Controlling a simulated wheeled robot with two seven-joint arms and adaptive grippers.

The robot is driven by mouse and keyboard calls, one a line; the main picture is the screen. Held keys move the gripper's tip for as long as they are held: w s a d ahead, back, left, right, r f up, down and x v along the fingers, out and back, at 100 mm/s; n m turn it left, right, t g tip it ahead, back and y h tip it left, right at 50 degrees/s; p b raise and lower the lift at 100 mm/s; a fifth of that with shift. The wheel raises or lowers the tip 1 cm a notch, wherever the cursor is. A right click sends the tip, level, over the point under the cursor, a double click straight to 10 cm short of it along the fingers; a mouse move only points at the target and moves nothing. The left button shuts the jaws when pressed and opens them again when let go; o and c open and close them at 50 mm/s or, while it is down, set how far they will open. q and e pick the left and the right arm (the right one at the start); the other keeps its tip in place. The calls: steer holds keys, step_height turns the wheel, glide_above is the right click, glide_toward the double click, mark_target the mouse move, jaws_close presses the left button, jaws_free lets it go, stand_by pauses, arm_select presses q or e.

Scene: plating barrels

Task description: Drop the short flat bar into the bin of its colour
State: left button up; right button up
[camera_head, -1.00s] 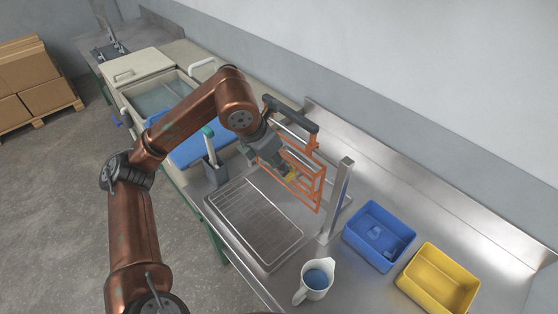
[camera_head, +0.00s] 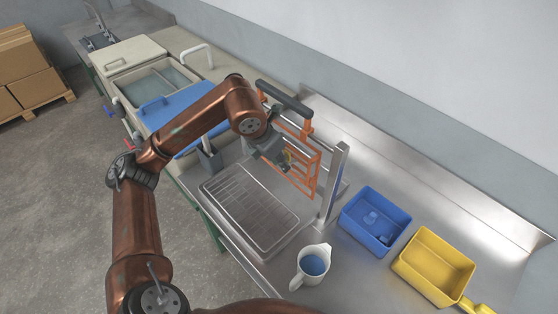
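The blue bin (camera_head: 350,222) stands to the right of the rack with blue pieces inside. The yellow bin (camera_head: 408,272) stands right of the blue one and looks empty. My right gripper is not in view.
A steel post (camera_head: 331,186) stands between rack and bins. A wire-grid tray (camera_head: 249,203) lies in front of the rack. A white jug (camera_head: 312,265) with blue liquid stands at the front edge. A yellow object (camera_head: 477,307) shows beside the yellow bin. A blue lid (camera_head: 180,110) covers part of a tank.

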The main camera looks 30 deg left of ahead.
arm_select(q)
jaws_close()
steer(key=shift+r, duration=0.35)
steer(key=shift+s, duration=0.1)
stand_by(0.6)
steer(key=shift+s+a+r+p, duration=0.15)
steer(key=shift+s+a+p, duration=0.1)
steer(key=shift+s, duration=0.4)
steer(key=shift+s+a+r+p, duration=0.1)
steer(key=shift+s+a, duration=0.15)
steer(key=shift+s, duration=0.4)
steer(key=shift+s+a+b, duration=0.1)
steer(key=shift+s+a, duration=0.1)
steer(key=shift+s, duration=0.45)
steer(key=shift+s+a+b, duration=0.15)
steer(key=shift+s+a, duration=0.1)
steer(key=shift+s, duration=0.35)
steer(key=shift+s+a+b, duration=0.1)
steer(key=shift+s+a, duration=0.1)
steer(key=shift+s, duration=0.45)
